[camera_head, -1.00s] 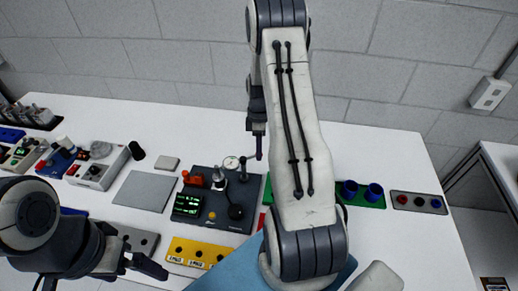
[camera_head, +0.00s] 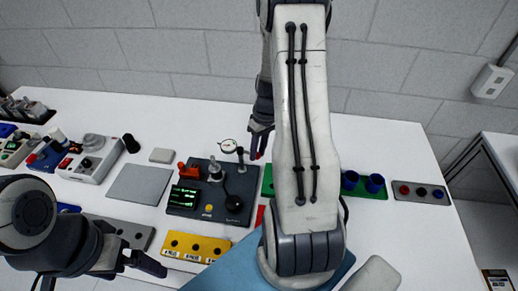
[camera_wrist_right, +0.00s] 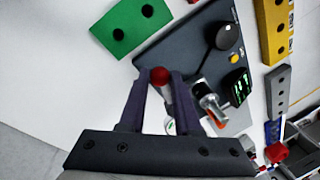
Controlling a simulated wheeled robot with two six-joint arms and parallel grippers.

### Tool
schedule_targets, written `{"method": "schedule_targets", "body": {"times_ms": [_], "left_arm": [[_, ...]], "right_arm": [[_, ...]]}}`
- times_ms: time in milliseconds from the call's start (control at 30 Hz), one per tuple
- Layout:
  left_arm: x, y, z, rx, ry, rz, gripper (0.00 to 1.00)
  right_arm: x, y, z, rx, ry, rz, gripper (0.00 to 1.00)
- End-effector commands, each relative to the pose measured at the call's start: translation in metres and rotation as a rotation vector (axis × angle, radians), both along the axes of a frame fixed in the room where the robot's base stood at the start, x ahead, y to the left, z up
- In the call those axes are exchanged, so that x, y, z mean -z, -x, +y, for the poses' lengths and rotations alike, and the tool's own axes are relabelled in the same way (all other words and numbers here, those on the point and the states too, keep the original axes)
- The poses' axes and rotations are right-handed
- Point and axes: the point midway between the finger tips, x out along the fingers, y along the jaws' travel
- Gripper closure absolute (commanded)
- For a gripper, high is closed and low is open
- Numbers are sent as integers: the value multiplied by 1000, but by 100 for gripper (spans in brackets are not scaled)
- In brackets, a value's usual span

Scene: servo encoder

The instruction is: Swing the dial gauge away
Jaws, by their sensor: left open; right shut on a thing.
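The dial gauge (camera_head: 228,146) has a small round white face. It stands at the back edge of the dark instrument panel (camera_head: 184,213), next to a short post (camera_head: 240,160). My right gripper (camera_head: 259,152) is just right of the gauge and is shut on a red knob (camera_wrist_right: 159,75), which sits between its fingertips in the right wrist view. There the gauge face (camera_wrist_right: 170,127) is mostly hidden behind a finger. The link between knob and gauge is hard to make out. My left gripper (camera_head: 135,262) is open and empty at the lower left, near the yellow block.
The panel carries a lit green screen (camera_head: 188,192), a black knob (camera_head: 233,204) and a red part. A yellow block (camera_head: 195,247) lies in front, a grey plate (camera_head: 139,184) to the left. A green block (camera_head: 370,189) with blue cups is at right. The back of the table is mostly clear.

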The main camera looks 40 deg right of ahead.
Motion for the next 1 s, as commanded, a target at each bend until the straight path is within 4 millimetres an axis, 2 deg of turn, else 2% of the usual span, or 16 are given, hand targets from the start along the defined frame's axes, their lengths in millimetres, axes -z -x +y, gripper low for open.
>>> {"method": "schedule_targets", "body": {"times_ms": [400, 1000], "left_arm": [[10, 0, 0, -1, 0, 0, 0], [11, 0, 0, 0, 0, 0, 0]], "right_arm": [[-2, 3, 12, 225, 3, -7, 100], [-2, 3, 15, 269, 2, -7, 100]]}}
